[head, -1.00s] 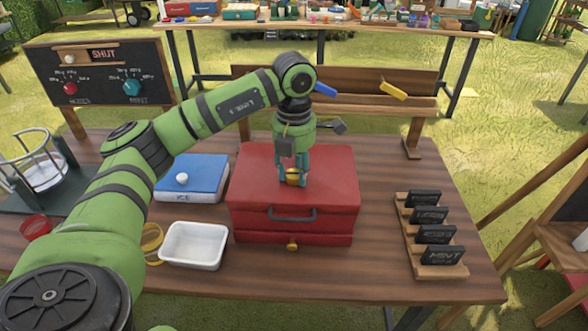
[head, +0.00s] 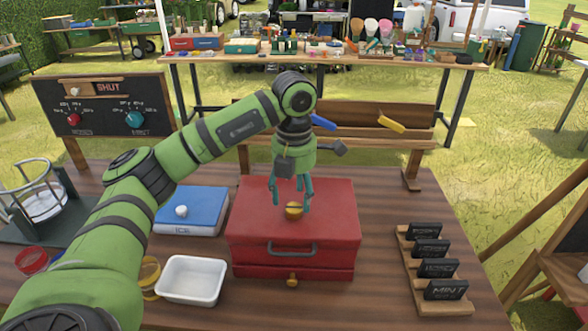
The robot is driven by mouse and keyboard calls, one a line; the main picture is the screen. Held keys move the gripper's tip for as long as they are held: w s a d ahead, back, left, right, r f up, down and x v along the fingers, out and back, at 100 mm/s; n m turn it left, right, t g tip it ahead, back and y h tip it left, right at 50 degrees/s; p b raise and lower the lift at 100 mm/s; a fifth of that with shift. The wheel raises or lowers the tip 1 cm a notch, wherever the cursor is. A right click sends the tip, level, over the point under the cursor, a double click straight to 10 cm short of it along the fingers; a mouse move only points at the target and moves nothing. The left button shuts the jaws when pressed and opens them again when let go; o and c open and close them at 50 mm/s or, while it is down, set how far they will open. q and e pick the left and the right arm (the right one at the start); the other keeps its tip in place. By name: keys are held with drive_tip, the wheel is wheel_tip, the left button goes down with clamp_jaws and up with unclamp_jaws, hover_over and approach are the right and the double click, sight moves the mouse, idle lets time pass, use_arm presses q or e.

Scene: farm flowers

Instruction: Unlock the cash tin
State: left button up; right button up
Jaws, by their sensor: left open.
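The red cash tin (head: 250,225) stands closed on the wooden table, with a dark handle (head: 292,249) on its front. A round brass knob (head: 294,210) sits on its top. A second small brass knob (head: 292,282) is low on the front. My left gripper (head: 291,205) points down over the top. Its teal fingers are open, one on each side of the top knob, with a gap visible between fingers and knob. Whether the fingertips touch the lid is hard to tell. My right gripper is not in view.
A white tray (head: 191,281) and a blue box (head: 195,210) with a white knob lie left of the tin. A rack of dark labelled cards (head: 430,268) stands at the right. A board marked SHUT (head: 105,105) stands behind left. Table between tin and rack is clear.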

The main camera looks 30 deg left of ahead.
sight(294, 207)
use_arm(q)
wheel_tip(294, 207, up, 9)
idle(0.3)
drive_tip(key=shift+f, duration=0.1)
idle(0.4)
